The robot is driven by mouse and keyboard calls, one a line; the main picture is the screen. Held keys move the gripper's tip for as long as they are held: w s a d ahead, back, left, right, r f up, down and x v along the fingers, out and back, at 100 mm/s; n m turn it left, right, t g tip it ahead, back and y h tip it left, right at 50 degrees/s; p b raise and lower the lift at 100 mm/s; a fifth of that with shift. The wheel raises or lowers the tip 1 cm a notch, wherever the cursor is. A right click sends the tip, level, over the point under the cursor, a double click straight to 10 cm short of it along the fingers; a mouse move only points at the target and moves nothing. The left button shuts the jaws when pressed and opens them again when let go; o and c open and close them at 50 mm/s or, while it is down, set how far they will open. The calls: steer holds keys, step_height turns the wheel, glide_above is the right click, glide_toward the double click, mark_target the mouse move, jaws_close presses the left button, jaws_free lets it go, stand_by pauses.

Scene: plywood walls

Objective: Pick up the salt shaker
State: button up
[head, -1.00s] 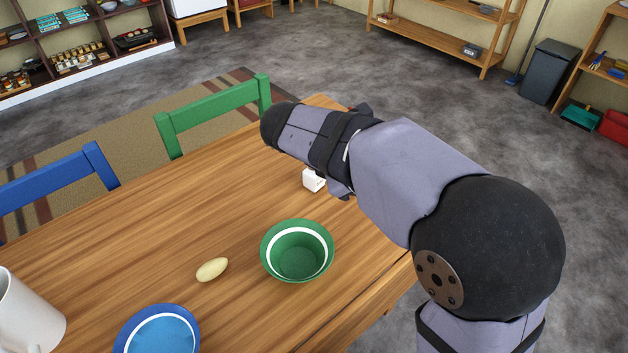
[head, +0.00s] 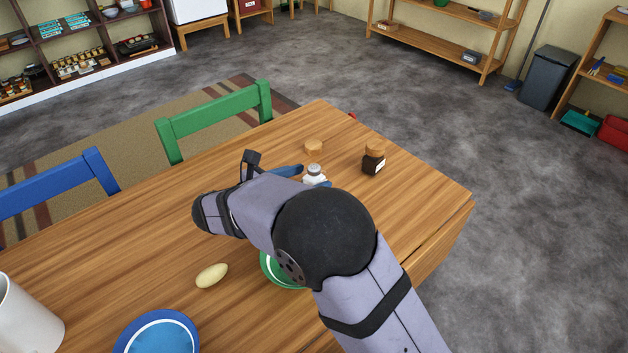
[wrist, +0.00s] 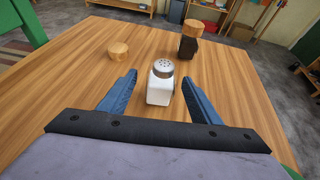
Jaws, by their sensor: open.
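The salt shaker (wrist: 160,88) is white with a grey, holed metal cap and stands upright on the table. In the head view the salt shaker (head: 314,172) shows just beyond my arm, its lower part partly hidden by it. My gripper (wrist: 160,82) is open and empty, with its blue fingers apart on either side of the shaker in the wrist view. In the head view my gripper (head: 303,175) is partly hidden behind my arm.
A dark jar with a cork-coloured lid (head: 373,160) stands right of the shaker; a round wooden piece (head: 313,147) lies behind. A green bowl (head: 268,265) is partly under my arm. A pale egg-shaped item (head: 212,276), blue plate (head: 122,345) and white mug (head: 30,318) are nearer.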

steer(key=shift+x, duration=3.2)
steer(key=c, duration=1.2)
